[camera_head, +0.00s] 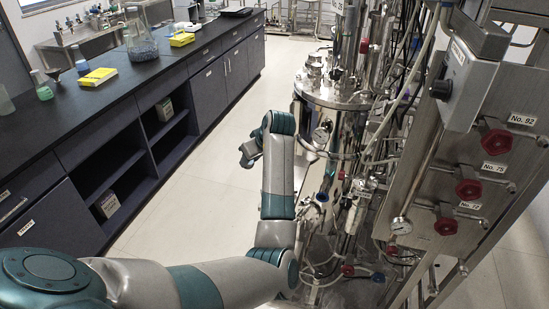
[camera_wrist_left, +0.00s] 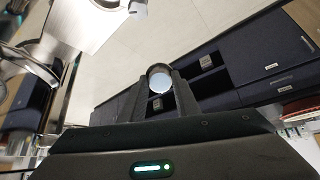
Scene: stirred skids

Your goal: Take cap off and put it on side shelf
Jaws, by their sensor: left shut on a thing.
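My left gripper (camera_wrist_left: 160,92) is shut on a small round cap (camera_wrist_left: 160,78), with a pale face and a dark rim, between its two dark fingers. In the head view my left gripper (camera_head: 247,152) is above the floor between the bench and the steel vessel (camera_head: 340,95), clear of both. The cap is too small to make out there. Open shelves (camera_head: 110,172) are in the front of the dark bench at left, with small boxes in them. My right gripper is not in view.
Flasks (camera_head: 140,42) and yellow boxes (camera_head: 98,77) stand on the black bench top (camera_head: 110,110). A panel with red valve knobs (camera_head: 497,141) and many pipes and hoses crowd the right side. The pale floor (camera_head: 225,115) between is clear.

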